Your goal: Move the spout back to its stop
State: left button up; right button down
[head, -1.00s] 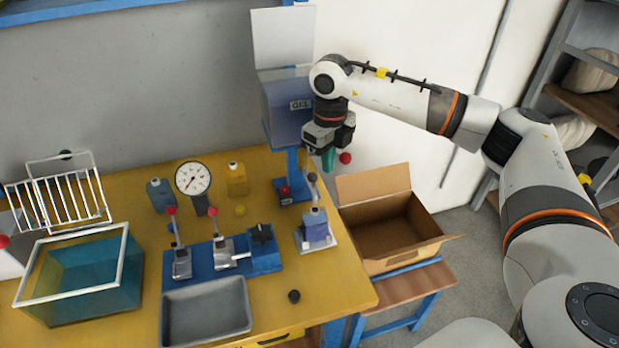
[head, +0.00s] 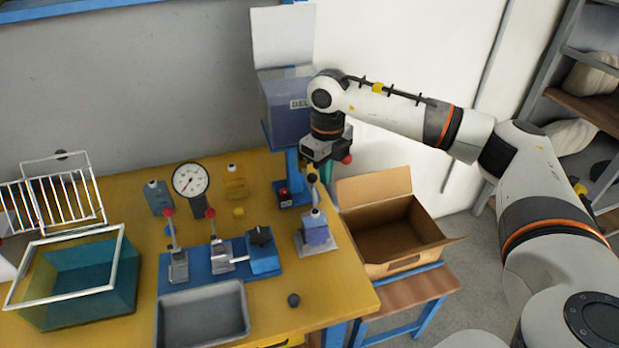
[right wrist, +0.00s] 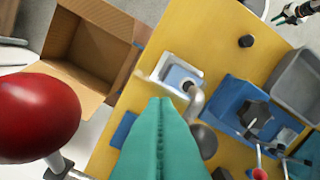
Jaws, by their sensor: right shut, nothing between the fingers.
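The blue dispenser (head: 285,110), with a label and a raised white lid, stands on a blue post at the table's back right. A red ball knob (head: 347,159) shows beside my right gripper (head: 328,172). In the right wrist view this knob (right wrist: 38,118) is large and close at left, on a metal rod. The green fingers of my right gripper (right wrist: 160,102) are shut and empty, apart from the knob. I cannot clearly make out the spout; the gripper and arm hide part of that area. My left gripper (right wrist: 284,16) seems to show small at the wrist view's top right.
A clamp-like device (head: 316,230) with an upright lever stands below my right gripper. An open cardboard box (head: 385,262) sits on a low bench at right. The blue fixture (head: 205,288), grey tray (head: 240,318) and teal tank (head: 125,300) fill the table's front left.

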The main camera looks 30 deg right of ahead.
aim_at(308, 177)
jog(key=shift+w+a, duration=0.15)
jog(key=shift+a, duration=0.45)
jog(key=shift+a, duration=0.5)
jog(key=shift+w+a, duration=0.1)
jog(key=shift+a, duration=0.25)
jog(key=shift+w+a, duration=0.1)
jog(key=shift+a, duration=0.4)
